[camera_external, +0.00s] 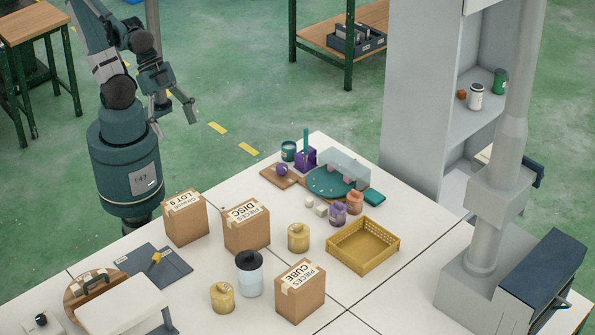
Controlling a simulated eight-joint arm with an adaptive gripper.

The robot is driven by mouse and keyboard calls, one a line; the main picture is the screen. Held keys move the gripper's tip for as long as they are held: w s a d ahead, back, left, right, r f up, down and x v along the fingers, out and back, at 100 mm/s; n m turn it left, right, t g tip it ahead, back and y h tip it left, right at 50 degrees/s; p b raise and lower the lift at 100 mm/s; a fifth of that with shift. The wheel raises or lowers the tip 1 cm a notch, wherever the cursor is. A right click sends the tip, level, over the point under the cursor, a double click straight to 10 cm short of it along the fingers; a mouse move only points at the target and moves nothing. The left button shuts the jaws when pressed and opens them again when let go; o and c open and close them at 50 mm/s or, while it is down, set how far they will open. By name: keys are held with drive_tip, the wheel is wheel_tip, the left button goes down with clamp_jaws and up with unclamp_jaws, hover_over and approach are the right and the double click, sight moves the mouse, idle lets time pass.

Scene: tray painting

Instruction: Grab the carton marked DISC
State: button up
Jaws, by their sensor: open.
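The carton marked DISC (245,235) is a brown box standing upright on the white table, with "PIECES DISC" on a white label on its top. It stands between a similar carton marked LOT 9 (186,223) at its left and a yellow jar at its right. Another brown carton marked CUBE (300,297) stands nearer the front. My gripper (187,108) is open and empty, raised at the upper left behind the table, well apart from the cartons.
Near the DISC carton stand a yellow jar (298,237) and a white-and-dark canister (249,274). A yellow crate (363,246) lies to the right. A round teal tray (328,184) with a clear cover is at the back. A grey column (487,220) rises at the right.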

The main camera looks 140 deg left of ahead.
drive_tip(key=w+a+f+n+g+y+b, duration=0.1)
drive_tip(key=w+a+f+n+y, duration=0.15)
drive_tip(key=w, duration=0.35)
drive_tip(key=w+a+f+n+g+y+b, duration=0.1)
drive_tip(key=w+a+f+g+y+b, duration=0.1)
drive_tip(key=w+a+f+y, duration=0.3)
drive_tip(key=n+g+y+b, duration=0.2)
drive_tip(key=n+y+b, duration=0.2)
drive_tip(key=n+y, duration=0.3)
hover_over(229, 222)
drive_tip(key=a, duration=0.5)
drive_tip(key=shift+n+h, duration=0.35)
drive_tip(key=shift+n, duration=0.2)
drive_tip(key=f, duration=0.7)
drive_tip(key=shift+w+f, duration=0.2)
drive_tip(key=shift+f, duration=0.2)
drive_tip(key=d+f+n+y, duration=0.1)
drive_tip(key=f, duration=0.1)
drive_tip(key=d+f+n+y, duration=0.1)
drive_tip(key=d+f+n, duration=0.1)
drive_tip(key=d+f+n+y+b, duration=0.1)
drive_tip(key=d+f, duration=0.1)
drive_tip(key=shift+f+n+g, duration=0.4)
drive_tip(key=shift+s+d+f+n+y, duration=0.2)
drive_tip(key=shift+d+f+n+y, duration=0.3)
drive_tip(key=shift+f, duration=0.2)
drive_tip(key=shift+a, duration=0.1)
drive_tip(key=shift+a, duration=1.05)
drive_tip(key=shift+b, duration=0.3)
